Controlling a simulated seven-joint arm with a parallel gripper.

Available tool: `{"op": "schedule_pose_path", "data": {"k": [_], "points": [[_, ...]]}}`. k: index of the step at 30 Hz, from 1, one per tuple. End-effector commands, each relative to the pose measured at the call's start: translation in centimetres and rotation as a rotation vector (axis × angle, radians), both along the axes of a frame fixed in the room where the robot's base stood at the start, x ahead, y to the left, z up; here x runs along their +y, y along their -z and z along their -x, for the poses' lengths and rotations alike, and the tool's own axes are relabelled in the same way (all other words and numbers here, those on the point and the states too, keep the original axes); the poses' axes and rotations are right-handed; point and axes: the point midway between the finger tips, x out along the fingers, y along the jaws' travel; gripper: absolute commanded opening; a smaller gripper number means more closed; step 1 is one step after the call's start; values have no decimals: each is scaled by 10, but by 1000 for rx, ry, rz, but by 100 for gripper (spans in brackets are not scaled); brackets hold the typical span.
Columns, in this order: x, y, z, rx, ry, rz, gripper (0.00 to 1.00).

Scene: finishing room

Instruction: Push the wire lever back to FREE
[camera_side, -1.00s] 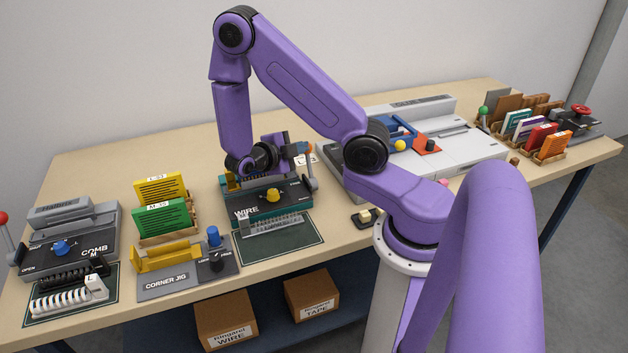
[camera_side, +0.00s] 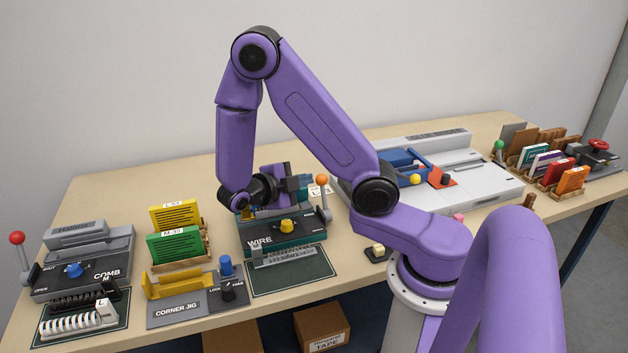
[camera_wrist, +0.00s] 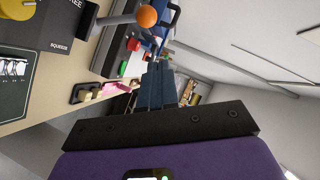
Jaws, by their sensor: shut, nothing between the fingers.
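The WIRE machine (camera_side: 262,240) is dark green with a yellow knob (camera_side: 287,226). Its lever, a grey shaft with an orange ball (camera_side: 322,182), stands roughly upright at the machine's right end. In the wrist view the orange ball (camera_wrist: 147,16) shows at the top, with FREE and SQUEEZE lettering on the panel (camera_wrist: 60,20) left of it. I cannot tell which mark the lever is at. My gripper (camera_side: 304,184) is shut and empty, over the machine just left of the ball. In the wrist view the shut fingers (camera_wrist: 158,82) appear apart from the ball.
The COMB machine (camera_side: 85,262) and the yellow corner jig (camera_side: 180,283) stand to the left. Yellow and green card holders (camera_side: 175,245) are behind the jig. A large grey machine (camera_side: 470,185) is to the right. A dark mat (camera_side: 290,275) lies in front of the WIRE machine.

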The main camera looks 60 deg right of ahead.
Motion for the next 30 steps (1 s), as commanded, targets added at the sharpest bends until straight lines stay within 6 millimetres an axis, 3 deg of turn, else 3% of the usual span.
{"op": "schedule_pose_path", "data": {"k": [3,10,24,30], "points": [[21,-7,-7,-2,-3,-1,0],[43,-16,-13,-1,-1,0,0],[47,-17,-14,-6,2,-2,0],[54,-19,-7,-216,59,-44,0]]}}
